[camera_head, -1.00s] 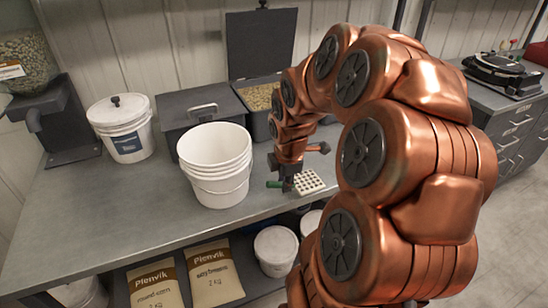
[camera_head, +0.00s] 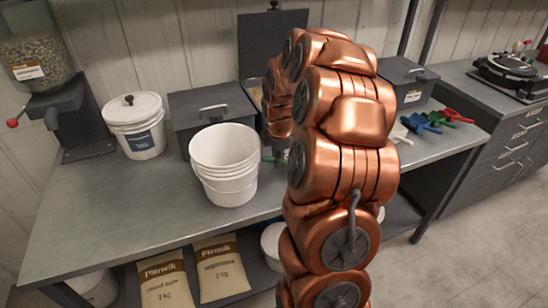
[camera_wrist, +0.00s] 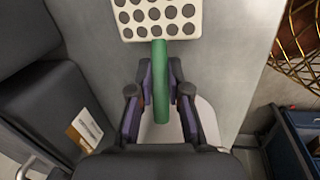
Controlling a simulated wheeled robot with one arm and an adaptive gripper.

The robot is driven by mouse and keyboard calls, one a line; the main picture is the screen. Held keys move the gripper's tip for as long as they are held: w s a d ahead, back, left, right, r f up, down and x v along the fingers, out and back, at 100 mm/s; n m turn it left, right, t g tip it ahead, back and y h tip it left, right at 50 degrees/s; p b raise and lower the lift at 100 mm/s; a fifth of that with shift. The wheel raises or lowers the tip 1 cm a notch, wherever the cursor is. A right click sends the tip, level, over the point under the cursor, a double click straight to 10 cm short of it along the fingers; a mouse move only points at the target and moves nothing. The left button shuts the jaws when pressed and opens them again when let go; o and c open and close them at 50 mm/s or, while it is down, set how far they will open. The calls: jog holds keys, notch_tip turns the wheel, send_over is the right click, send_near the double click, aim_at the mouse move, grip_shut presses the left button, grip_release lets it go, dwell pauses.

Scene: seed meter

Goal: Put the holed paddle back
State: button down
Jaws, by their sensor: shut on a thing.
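The holed paddle has a pale rectangular head (camera_wrist: 150,22) with rows of dark round holes and a green handle (camera_wrist: 160,75). In the wrist view my gripper (camera_wrist: 161,90) is shut on the green handle, and the head points away from it, cut off by the top edge. In the head view my arm hides the paddle's head and most of the gripper. Only a small bit of green shows between the white bucket and my arm.
An open white bucket (camera_head: 225,162) stands close left of my arm. Behind it are a lidded bucket (camera_head: 135,128), a grey bin (camera_head: 208,116) and an open-lidded bin. Right of my arm are another grey bin (camera_head: 408,80) and blue (camera_head: 420,123), green and red scoops.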

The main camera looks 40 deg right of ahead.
jog(key=shift+w+d+f+p, duration=0.1)
jog(key=shift+w+d+p, duration=0.15)
jog(key=shift+w, duration=0.45)
jog(key=shift+w+d+p, duration=0.15)
jog(key=shift+w+d, duration=0.1)
jog(key=shift+w, duration=0.45)
jog(key=shift+w+f, duration=0.1)
jog(key=shift+f, duration=0.05)
jog(key=shift+p+x, duration=0.75)
jog(key=shift+x, duration=0.3)
jog(key=shift+a+f, duration=0.1)
jog(key=shift+f, duration=0.5)
jog(key=shift+f, duration=0.15)
jog(key=c, duration=1.1)
grip_release()
